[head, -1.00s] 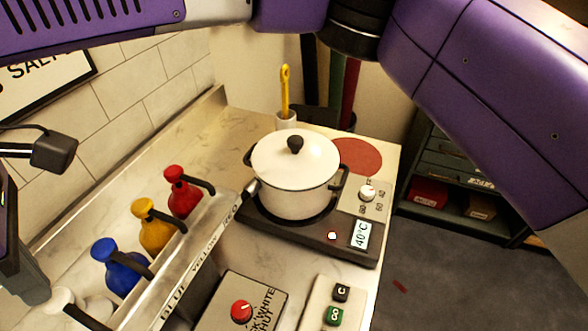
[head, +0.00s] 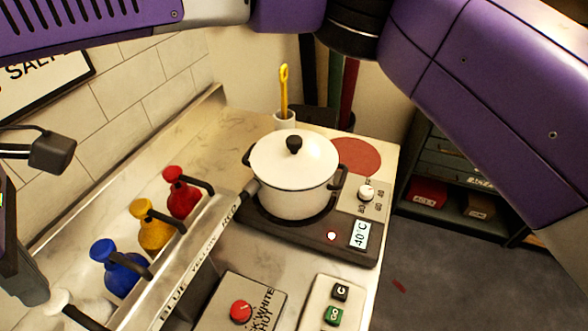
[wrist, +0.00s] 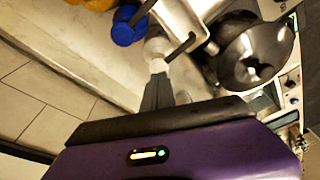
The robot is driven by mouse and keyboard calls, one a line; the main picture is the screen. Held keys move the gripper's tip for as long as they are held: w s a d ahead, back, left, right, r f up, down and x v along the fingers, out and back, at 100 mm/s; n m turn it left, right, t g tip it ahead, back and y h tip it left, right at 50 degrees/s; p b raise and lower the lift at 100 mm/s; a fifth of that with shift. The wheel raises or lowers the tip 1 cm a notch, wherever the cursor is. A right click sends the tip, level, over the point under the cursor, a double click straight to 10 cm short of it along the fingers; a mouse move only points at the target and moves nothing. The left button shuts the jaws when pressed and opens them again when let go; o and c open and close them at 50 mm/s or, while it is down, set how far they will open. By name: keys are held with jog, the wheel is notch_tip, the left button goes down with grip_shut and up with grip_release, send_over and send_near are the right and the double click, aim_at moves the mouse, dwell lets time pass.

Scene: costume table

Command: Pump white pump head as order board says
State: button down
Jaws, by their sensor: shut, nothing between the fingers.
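The white pump head (head: 58,301) tops a pale bottle at the lower left of the head view, with a dark spout pointing right. In the wrist view the white pump head (wrist: 158,66) lies right at the tips of my gripper (wrist: 158,80). The grey fingers are shut with nothing between them. I cannot tell whether they touch the pump head or sit just above it. In the head view part of my gripper (head: 28,283) shows at the left edge. A wall board (head: 40,80) is cut off; only "S SALT" or similar reads.
Blue (head: 122,272), yellow (head: 153,230) and red (head: 182,195) pump bottles stand in a row behind a labelled metal rail (head: 200,260). A white lidded pot (head: 292,175) stands on a hotplate reading 40°C. A red button (head: 241,311) is on a box in front.

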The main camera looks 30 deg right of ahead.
jog(key=shift+f, duration=0.1)
jog(key=shift+d+b+x, duration=0.25)
jog(key=shift+b+x, duration=0.15)
jog(key=shift+x, duration=0.9)
jog(key=shift+f, duration=0.1)
jog(key=shift+a+p+v, duration=0.15)
jog(key=shift+p+v, duration=0.55)
jog(key=shift+a+p+v, duration=0.15)
jog(key=shift+p+v, duration=0.55)
jog(key=shift+f, duration=0.1)
